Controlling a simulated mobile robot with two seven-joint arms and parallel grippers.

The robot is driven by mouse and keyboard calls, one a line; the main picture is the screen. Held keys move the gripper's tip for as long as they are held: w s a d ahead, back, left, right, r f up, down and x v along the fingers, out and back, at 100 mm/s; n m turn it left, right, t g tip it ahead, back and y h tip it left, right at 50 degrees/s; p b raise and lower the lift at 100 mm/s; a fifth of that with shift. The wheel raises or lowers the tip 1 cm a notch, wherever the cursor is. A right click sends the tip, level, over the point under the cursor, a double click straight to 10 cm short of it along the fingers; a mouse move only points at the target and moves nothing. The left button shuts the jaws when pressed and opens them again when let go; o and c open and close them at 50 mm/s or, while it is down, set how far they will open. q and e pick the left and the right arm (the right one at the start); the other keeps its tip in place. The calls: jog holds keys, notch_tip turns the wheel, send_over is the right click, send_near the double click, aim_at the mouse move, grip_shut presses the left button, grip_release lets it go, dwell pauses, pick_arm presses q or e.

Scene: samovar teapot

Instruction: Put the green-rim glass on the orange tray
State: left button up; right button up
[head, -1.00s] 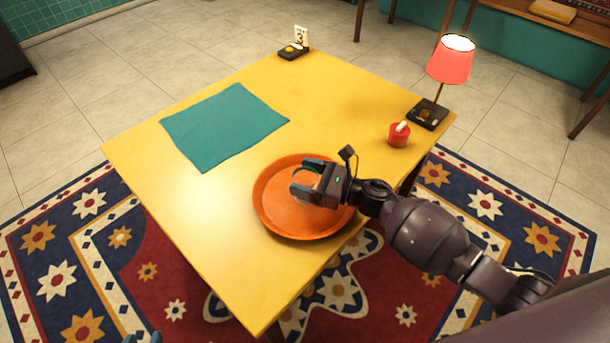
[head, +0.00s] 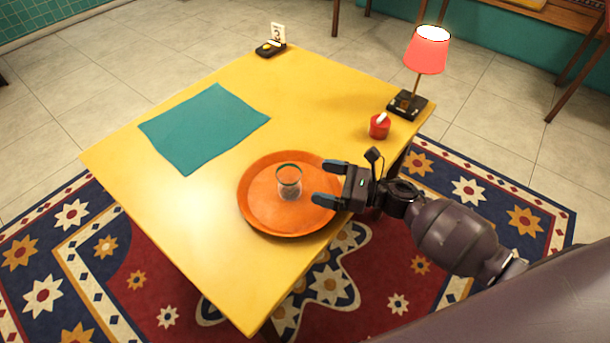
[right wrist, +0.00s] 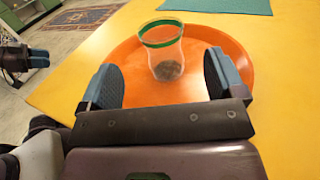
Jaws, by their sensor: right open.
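The green-rim glass (head: 289,183) stands upright on the orange tray (head: 258,212), near its middle. It is clear, with a green band near the top and something dark at its bottom. My right gripper (head: 322,182) is open and empty just right of the glass, its fingers apart and pointing at it. In the right wrist view the glass (right wrist: 162,52) stands beyond the open fingers (right wrist: 160,82), clear of them, with the tray (right wrist: 205,38) under it. My left gripper is not clearly seen in the head view; an arm part, perhaps my left, shows at the left edge of the right wrist view.
The yellow table (head: 180,220) bears a teal cloth (head: 203,128) left of the tray. A red lamp (head: 427,52), a small red pot (head: 379,127) and a dark block with a card (head: 271,48) stand towards its far edges. The table's front left is clear.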

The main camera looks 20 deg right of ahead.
jog(key=shift+v, duration=1.6)
jog(key=m+t, duration=0.1)
jog(key=m+t+h, duration=0.1)
jog(key=m, duration=0.1)
jog(key=shift+r+m, duration=0.3)
jog(key=m+t+h, duration=0.1)
jog(key=m+h, duration=0.1)
jog(key=m, duration=0.1)
jog(key=shift+d+r+t, duration=0.2)
jog(key=shift+t, duration=0.2)
jog(key=s+d+f+m+h, duration=0.1)
jog(key=s+d+m+h, duration=0.15)
jog(key=m+h, duration=0.45)
jog(key=s+d+f+m+g+h, duration=0.1)
jog(key=s+d+m+h, duration=0.15)
jog(key=m, duration=0.75)
jog(key=s+d+f+m+h, duration=0.15)
jog(key=s+m+h, duration=0.25)
jog(key=m, duration=0.5)
jog(key=s+m+g, duration=1.1)
jog(key=s+m, duration=0.3)
jog(key=s, duration=0.6)
jog(key=w+a+f+t+y, duration=0.1)
jog(key=w+f+t, duration=0.6)
jog(key=w+t, duration=0.2)
jog(key=shift+w+a+n+p, duration=0.2)
jog(key=shift+w+n+p, duration=0.1)
jog(key=shift+w+p, duration=0.05)
